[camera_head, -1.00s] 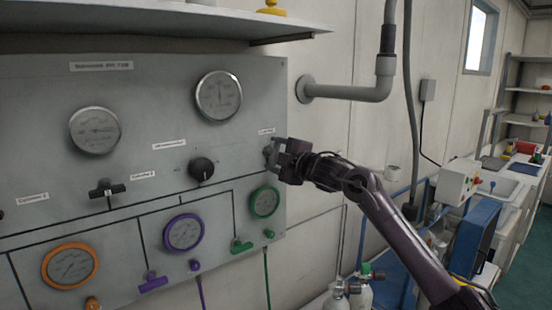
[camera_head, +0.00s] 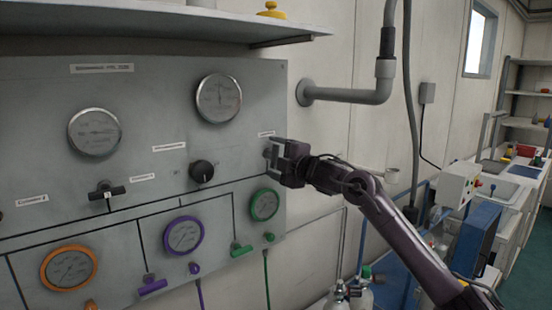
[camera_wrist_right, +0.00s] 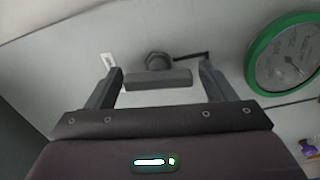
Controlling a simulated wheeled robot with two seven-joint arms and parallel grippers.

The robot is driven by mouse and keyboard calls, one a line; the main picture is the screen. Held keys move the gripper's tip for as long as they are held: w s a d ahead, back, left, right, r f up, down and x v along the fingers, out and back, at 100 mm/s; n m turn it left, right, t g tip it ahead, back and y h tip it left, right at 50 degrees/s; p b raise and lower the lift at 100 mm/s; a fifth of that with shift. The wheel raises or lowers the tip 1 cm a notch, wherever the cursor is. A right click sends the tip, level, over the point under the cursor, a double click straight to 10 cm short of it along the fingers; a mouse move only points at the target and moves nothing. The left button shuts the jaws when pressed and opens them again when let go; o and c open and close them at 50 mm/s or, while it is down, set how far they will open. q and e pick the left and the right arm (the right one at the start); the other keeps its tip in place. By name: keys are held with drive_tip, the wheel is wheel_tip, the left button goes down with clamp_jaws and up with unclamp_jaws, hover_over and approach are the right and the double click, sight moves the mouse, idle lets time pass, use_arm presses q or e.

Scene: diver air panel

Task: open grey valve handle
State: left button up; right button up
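The grey valve handle (camera_wrist_right: 157,80) is a short bar on a round stem (camera_wrist_right: 158,61), on the panel's right side. In the right wrist view it lies between the two fingers of my right gripper (camera_wrist_right: 162,84). The fingers are open, one beyond each end of the bar, with gaps visible at both sides. In the head view my right gripper (camera_head: 272,157) is at the panel's right edge and mostly hides this handle. My left gripper is not in view.
The grey panel (camera_head: 60,170) carries several gauges, a black knob (camera_head: 202,171) and a black tee handle (camera_head: 107,190). A green-rimmed gauge (camera_head: 264,205) sits just below my right gripper; it also shows in the wrist view (camera_wrist_right: 285,55). A grey pipe (camera_head: 345,93) juts out above.

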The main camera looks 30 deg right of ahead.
drive_tip(key=shift+o, duration=0.2)
drive_tip(key=shift+s, duration=0.1)
drive_tip(key=s+b, duration=0.4)
drive_tip(key=s, duration=0.3)
drive_tip(key=shift+s+d+b, duration=0.3)
